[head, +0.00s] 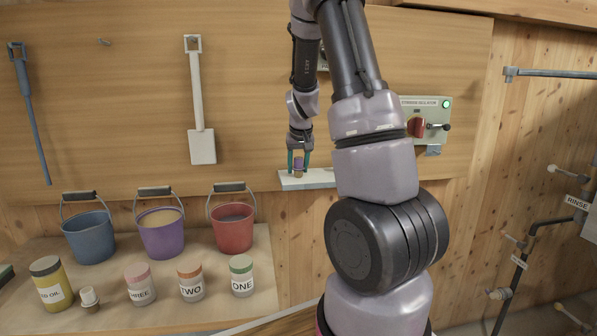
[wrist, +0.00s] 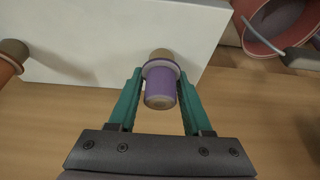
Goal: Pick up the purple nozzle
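The purple nozzle (wrist: 160,88) is between my gripper's two teal fingers in the wrist view, with a wider collar and a tan part beyond it. It shows small in the head view (head: 298,164), upright at the white shelf (head: 318,178). My gripper (wrist: 160,78) points down over the shelf, one finger on each side of the nozzle. The fingertips are very close to the collar; I cannot tell whether they touch it. The nozzle does not look lifted clear of the shelf.
An orange nozzle (wrist: 8,68) stands at the left edge of the wrist view. A red bucket (head: 232,230) is left of the shelf in the head view, beside purple and blue buckets. A control box (head: 426,118) is on the wall. My arm hides the shelf's right part.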

